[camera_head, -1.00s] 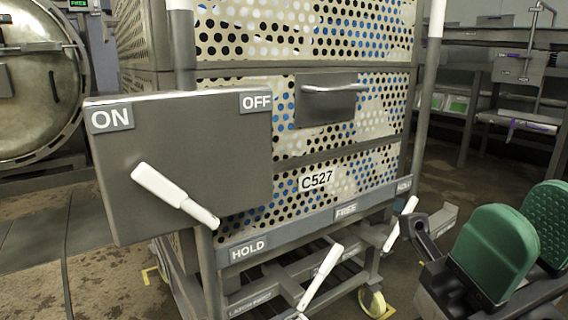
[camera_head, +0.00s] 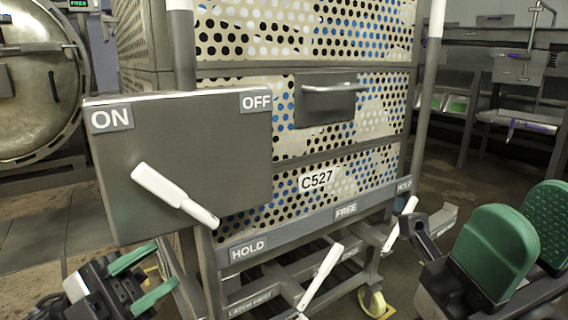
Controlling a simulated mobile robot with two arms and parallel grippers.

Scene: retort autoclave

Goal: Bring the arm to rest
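My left gripper (camera_head: 164,265) is at the lower left, in front of the cart's left side and below the ON/OFF panel. Its two green fingers are spread, with nothing between them. My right gripper (camera_head: 526,212) is large at the right edge. Its green pads stand apart, with no object seen between them, and part of it is cut off by the frame. Neither gripper appears to touch the cart (camera_head: 360,172).
A grey panel (camera_head: 225,150) marked ON and OFF carries a white lever (camera_head: 172,194). White levers (camera_head: 320,277) stick out near the HOLD/FREE rail (camera_head: 300,232). A round steel door (camera_head: 35,95) is at the left. A rack (camera_head: 490,95) stands at the right. Floor shows between cart and rack.

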